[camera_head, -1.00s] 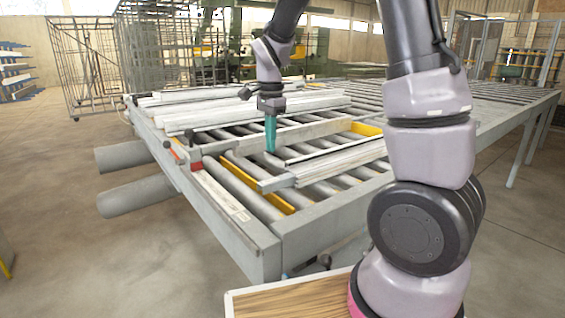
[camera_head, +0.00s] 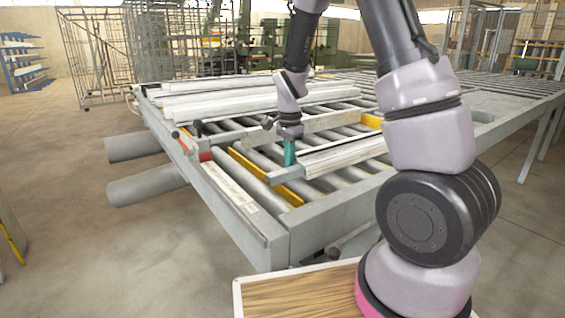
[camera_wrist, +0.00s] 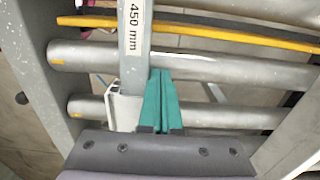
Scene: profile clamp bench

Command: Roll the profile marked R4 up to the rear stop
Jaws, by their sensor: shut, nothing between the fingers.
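A pale grooved profile (camera_head: 345,158) lies across the rollers in the front half of the bench; no R4 mark can be read on it. My gripper (camera_head: 289,153) points down at its left end, with its teal fingers shut and empty. In the wrist view the fingers (camera_wrist: 163,98) are right beside a pale profile end (camera_wrist: 124,108); I cannot tell whether they touch it. A grey bar marked 450 mm (camera_wrist: 134,40) runs up from there. A long grey bar (camera_head: 335,123) crosses the rollers behind; I cannot tell whether it is the rear stop.
Several pale profiles (camera_head: 215,100) lie together at the back left of the roller bench (camera_head: 265,235). Yellow strips (camera_head: 265,177) run between rollers. A red block and dark knobs sit on the left rail. Two large grey cylinders (camera_head: 145,187) stick out left.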

